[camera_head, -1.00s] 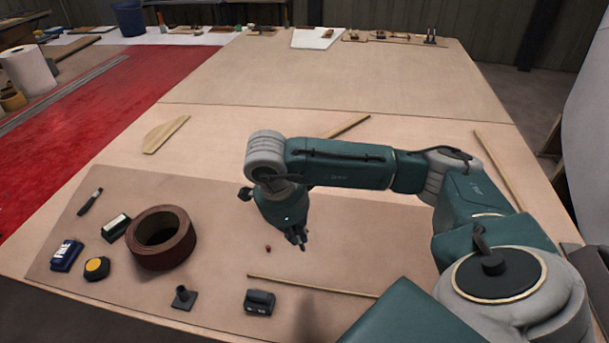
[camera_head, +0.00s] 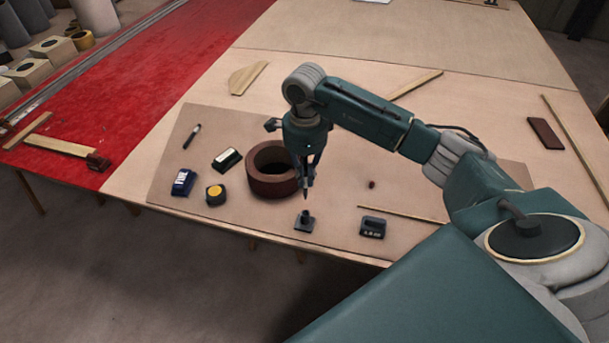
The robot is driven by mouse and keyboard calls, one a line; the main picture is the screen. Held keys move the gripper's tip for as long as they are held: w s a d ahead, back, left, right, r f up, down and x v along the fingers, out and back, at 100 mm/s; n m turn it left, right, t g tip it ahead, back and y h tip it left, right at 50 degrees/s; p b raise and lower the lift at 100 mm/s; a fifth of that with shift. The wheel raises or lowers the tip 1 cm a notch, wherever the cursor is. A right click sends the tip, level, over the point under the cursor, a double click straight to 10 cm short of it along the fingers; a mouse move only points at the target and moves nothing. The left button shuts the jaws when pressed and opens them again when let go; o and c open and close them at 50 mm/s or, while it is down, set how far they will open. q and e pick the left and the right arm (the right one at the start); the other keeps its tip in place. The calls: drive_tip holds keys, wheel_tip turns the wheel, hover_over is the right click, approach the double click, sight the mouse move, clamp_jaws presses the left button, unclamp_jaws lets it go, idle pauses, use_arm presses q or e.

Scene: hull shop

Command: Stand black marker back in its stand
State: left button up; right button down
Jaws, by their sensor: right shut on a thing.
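My right gripper (camera_head: 307,179) points down beside the front right of the tape roll and is shut on a slim dark thing, which looks like the black marker (camera_head: 306,192). The marker is about upright, with its pointed end down, and mostly hidden by the fingers. Its stand (camera_head: 304,222), a small black square base with a short upright socket, is on the brown mat just below the marker's tip. The tip looks close above the socket; whether it touches cannot be told. My left gripper is not in view.
A brown tape roll (camera_head: 265,182) lies just left of the gripper. A black block (camera_head: 373,227) is right of the stand. A yellow-black tape measure (camera_head: 216,194), blue box (camera_head: 183,182), green-white block (camera_head: 227,159) and dark pen-like tool (camera_head: 192,136) lie left. A thin stick (camera_head: 405,213) lies right.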

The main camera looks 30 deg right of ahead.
sight(306, 194)
drive_tip(key=shift+d+f, duration=0.2)
drive_tip(key=shift+f, duration=0.3)
drive_tip(key=shift+f+b, duration=0.3)
drive_tip(key=shift+b, duration=0.1)
drive_tip(key=shift+a+f, duration=0.15)
drive_tip(key=shift+f, duration=0.1)
drive_tip(key=shift+a+f+b, duration=0.1)
drive_tip(key=shift+f+b, duration=0.45)
drive_tip(key=shift+f, duration=0.05)
drive_tip(key=shift+f+b, duration=0.3)
drive_tip(key=shift+f, duration=0.25)
drive_tip(key=shift+f+b, duration=0.3)
drive_tip(key=shift+f, duration=0.25)
use_arm(q)
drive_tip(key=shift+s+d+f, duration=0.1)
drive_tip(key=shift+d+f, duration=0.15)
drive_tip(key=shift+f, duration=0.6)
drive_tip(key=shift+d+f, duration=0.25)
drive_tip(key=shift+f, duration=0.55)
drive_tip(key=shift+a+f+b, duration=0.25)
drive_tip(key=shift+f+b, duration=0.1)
drive_tip(key=shift+b, duration=0.05)
use_arm(e)
drive_tip(key=shift+f, duration=0.3)
